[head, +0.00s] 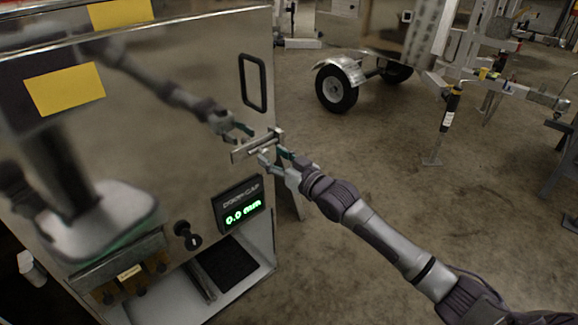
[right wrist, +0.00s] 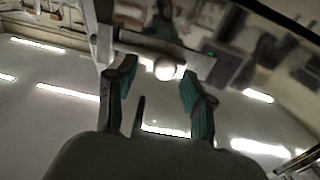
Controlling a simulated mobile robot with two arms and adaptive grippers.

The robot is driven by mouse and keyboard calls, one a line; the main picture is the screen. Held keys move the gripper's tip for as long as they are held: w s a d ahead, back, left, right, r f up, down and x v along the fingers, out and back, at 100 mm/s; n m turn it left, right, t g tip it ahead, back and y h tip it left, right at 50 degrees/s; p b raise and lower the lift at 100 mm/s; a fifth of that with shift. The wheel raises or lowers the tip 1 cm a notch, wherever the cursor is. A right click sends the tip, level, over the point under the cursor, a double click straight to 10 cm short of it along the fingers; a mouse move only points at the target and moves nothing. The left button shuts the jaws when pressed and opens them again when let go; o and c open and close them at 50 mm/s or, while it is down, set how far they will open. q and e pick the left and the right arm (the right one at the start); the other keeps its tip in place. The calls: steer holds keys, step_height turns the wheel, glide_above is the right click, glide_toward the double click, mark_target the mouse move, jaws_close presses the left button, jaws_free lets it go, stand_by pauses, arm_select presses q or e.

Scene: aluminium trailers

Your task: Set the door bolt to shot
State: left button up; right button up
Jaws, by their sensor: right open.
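The door bolt (head: 256,147) is a small metal slide on a plate at the right edge of a shiny steel cabinet door (head: 170,130). My right gripper (head: 272,156) is open in front of it, with teal fingertips close to the bolt. In the right wrist view the two fingers (right wrist: 158,85) stand on either side of the bolt's round bright knob (right wrist: 165,70), with space around it. I cannot tell whether a finger touches it, nor how far the bolt is slid. My left gripper is not in view.
A black door handle (head: 253,82) is above the bolt. A display (head: 241,205) below reads door gap 0.0 mm, beside a black key switch (head: 187,235). The door mirrors my arm. A trailer wheel (head: 336,89) stands behind; the concrete floor to the right is mostly clear.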

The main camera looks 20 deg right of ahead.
steer(key=v, duration=1.1)
steer(key=shift+r, duration=0.1)
